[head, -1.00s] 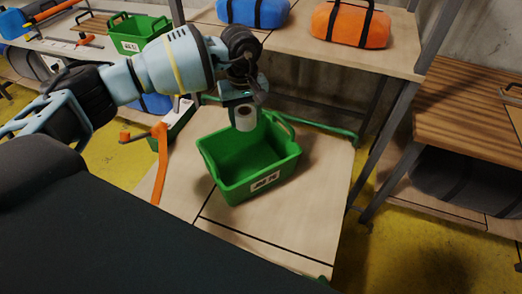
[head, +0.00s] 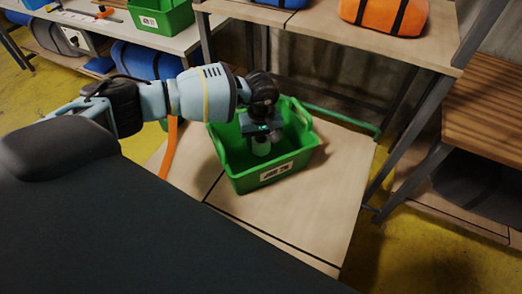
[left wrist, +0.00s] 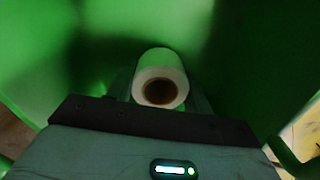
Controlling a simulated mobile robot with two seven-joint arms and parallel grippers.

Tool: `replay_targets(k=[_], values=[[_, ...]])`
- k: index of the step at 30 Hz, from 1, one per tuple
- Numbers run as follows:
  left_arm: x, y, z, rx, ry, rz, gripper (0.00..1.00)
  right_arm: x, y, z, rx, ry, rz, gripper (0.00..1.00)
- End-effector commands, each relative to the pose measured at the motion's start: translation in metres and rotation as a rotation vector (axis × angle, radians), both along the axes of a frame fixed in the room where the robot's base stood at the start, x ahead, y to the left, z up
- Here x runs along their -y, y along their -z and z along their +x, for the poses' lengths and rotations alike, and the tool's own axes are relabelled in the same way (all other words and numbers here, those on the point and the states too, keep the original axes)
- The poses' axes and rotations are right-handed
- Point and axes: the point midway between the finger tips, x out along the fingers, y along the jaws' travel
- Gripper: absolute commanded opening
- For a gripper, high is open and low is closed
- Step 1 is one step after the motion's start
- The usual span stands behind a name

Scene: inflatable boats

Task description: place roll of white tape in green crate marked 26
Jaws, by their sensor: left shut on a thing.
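The roll of white tape (left wrist: 160,78) sits between the fingers of my left gripper, seen end-on with its brown core in the left wrist view. My left gripper (head: 263,140) reaches down into this crate and is shut on the roll. Green walls surround the roll in the left wrist view. The crate has a white label on its front wall; its number is too blurred to read. Whether the roll touches the crate floor cannot be told. My right gripper is not in view.
The crate stands on a light wooden table (head: 335,205). An orange strap-like part (head: 170,150) is left of it. Behind are a shelf with an orange bag (head: 385,14) and another green crate (head: 160,17). Bare tabletop lies in front and to the right.

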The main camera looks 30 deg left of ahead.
Motion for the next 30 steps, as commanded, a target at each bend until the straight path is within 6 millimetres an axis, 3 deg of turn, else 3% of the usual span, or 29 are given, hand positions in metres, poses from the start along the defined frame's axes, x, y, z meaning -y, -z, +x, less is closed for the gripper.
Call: replay_targets(k=[8, 16, 28, 29, 30], values=[[0.000, 0.008, 0.000, -0.001, 0.000, -0.001, 0.27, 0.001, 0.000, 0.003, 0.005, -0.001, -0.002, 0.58], [0.000, 0.040, -0.001, -0.003, -0.001, 0.000, 0.27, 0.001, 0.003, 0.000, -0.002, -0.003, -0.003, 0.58], [0.000, 0.046, 0.000, -0.001, 0.000, 0.000, 0.27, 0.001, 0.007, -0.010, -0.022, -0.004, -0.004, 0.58], [0.000, 0.046, 0.000, -0.001, 0.000, 0.000, 0.53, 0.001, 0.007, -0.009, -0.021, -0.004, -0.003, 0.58], [0.000, 0.045, 0.000, 0.000, 0.000, 0.000, 0.58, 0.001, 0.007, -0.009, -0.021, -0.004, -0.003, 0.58]])
